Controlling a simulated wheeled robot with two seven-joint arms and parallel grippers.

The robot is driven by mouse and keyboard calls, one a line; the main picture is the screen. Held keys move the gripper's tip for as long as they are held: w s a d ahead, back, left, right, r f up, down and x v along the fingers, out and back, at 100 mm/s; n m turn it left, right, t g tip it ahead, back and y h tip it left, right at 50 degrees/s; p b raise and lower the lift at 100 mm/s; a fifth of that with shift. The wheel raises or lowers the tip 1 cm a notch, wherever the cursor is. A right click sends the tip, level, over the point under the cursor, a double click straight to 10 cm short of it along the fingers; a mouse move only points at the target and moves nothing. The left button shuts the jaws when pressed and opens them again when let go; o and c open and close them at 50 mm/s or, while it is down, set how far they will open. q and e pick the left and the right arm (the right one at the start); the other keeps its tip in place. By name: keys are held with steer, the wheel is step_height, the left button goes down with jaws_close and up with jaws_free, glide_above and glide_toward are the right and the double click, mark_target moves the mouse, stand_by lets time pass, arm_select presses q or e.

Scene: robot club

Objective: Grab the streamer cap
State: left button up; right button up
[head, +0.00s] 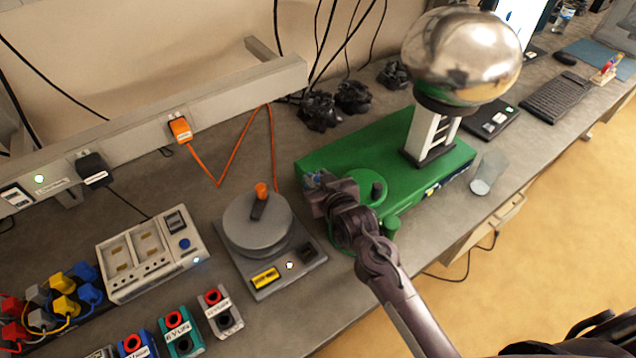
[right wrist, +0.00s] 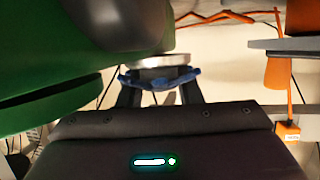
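My right gripper (head: 318,188) is at the left end of the green generator base, and its fingers are mostly hidden by my wrist in the head view. In the right wrist view, the two fingers (right wrist: 160,90) stand apart. A pale metallic disc with a blue edge, perhaps the streamer cap (right wrist: 160,62), shows at the fingertips. A small bit of blue shows there in the head view too. I cannot tell whether the fingers press on it. My left gripper is not in view.
The green generator base (head: 315,165) carries a silver sphere (head: 462,55) on a white column. A grey turntable device (head: 258,228) stands left of my gripper. A clear glass (head: 488,172) is near the bench edge. Black bundles (head: 320,110) lie behind.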

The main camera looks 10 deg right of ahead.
steer(key=shift+c, duration=1.1)
